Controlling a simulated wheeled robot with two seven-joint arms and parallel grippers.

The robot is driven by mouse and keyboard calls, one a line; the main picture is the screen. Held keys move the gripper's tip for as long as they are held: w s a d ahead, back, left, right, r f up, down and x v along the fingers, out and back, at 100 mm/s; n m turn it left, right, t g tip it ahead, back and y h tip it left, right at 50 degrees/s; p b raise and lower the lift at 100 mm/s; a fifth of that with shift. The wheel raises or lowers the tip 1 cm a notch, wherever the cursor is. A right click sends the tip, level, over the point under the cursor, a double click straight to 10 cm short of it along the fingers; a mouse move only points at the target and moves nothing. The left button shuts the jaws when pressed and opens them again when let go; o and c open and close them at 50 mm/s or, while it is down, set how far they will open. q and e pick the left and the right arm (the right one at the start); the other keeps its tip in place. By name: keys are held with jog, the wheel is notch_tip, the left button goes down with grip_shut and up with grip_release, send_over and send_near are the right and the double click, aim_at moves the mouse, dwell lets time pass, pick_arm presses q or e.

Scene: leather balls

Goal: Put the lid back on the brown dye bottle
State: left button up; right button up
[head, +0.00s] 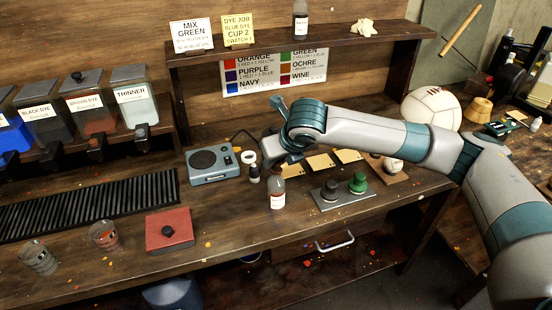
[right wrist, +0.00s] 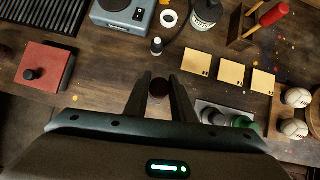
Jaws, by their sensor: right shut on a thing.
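A small bottle with a white label (head: 277,200) stands upright near the front of the bench, below my right gripper (head: 273,163); I take it as the brown dye bottle. Its top is hidden or blurred by the gripper. In the right wrist view my right gripper (right wrist: 159,88) points down, its fingers shut on a dark reddish-brown round thing (right wrist: 158,88), which looks like the lid. I cannot tell whether it touches the bottle's neck. My left gripper is not in view.
A small black-capped bottle (head: 254,174) stands close behind, beside the blue-grey device (head: 212,165). A tray (head: 343,200) with black and green knobbed items lies right. A red block (head: 168,231) lies left. Dye containers (head: 90,115) stand at far left. Bench between block and bottle is mostly clear.

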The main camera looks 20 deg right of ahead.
jog(key=shift+p, duration=0.55)
dwell(0.8)
dwell(0.3)
jog(key=o, duration=1.6)
jog(key=shift+c, duration=0.2)
jog(key=shift+r, duration=0.1)
jog(key=shift+r+p, duration=3.4)
jog(key=shift+p, duration=0.6)
grip_shut()
